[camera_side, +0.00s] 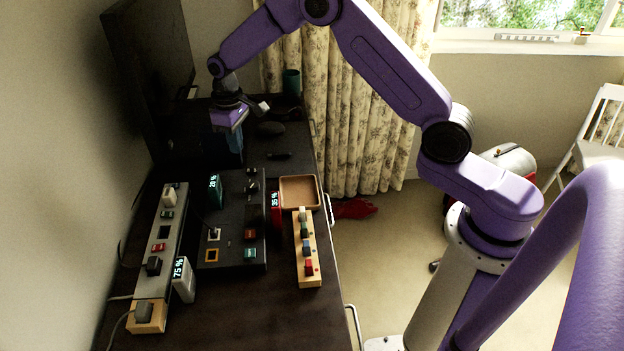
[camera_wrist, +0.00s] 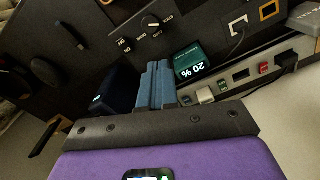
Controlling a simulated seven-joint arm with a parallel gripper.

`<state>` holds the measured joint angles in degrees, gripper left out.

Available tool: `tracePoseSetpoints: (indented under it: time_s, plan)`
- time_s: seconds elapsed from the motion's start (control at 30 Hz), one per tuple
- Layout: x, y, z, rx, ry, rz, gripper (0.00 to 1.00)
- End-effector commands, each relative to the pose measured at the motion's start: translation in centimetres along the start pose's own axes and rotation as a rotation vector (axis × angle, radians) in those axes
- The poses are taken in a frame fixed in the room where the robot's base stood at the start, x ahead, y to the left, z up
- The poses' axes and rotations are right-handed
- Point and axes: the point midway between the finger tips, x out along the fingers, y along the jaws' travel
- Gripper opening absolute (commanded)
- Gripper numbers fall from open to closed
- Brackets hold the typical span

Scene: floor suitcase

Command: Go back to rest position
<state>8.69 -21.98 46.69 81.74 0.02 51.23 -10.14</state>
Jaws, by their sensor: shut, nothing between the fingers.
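My gripper (camera_side: 236,158) is over the back left part of the dark desk, in front of the black monitor, with its fingers pointing down. It is shut and empty. In the wrist view the blue fingers (camera_wrist: 155,84) lie together, beside a teal display block (camera_wrist: 190,62) reading "20 %". The same block (camera_side: 214,189) stands at the back left of a black control panel (camera_side: 228,256) in the side view. The side view does not clearly show how far the fingertips are above the desk.
A grey power strip (camera_side: 152,285) runs along the left. A wooden tray (camera_side: 299,205) and a wooden block with coloured plugs (camera_side: 314,279) are on the right. The monitor (camera_side: 150,70), a green cup (camera_side: 291,82) and a dark mouse (camera_side: 270,128) stand behind or beside my gripper. The front desk is clear.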

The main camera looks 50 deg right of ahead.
Motion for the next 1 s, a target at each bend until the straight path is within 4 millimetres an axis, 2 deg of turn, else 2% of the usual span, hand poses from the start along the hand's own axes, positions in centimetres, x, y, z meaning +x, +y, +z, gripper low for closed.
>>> tracePoseSetpoints:
  time_s: [0.03,0.27,0.5,0.7,1.0]
  plan:
    - [-1.4,-1.4,0.8,-0.032,0.004,0.0,0.0]
    - [-5.8,-7.1,5.9,-0.16,0.009,-0.001,0.0]
    - [-9.3,-11.6,13.3,-0.296,0.014,-0.003,0.0]
    - [-11.2,-13.9,20.6,-0.409,0.019,-0.006,0.0]
    - [-12.3,-14.6,32.0,-0.576,0.023,-0.011,0.0]
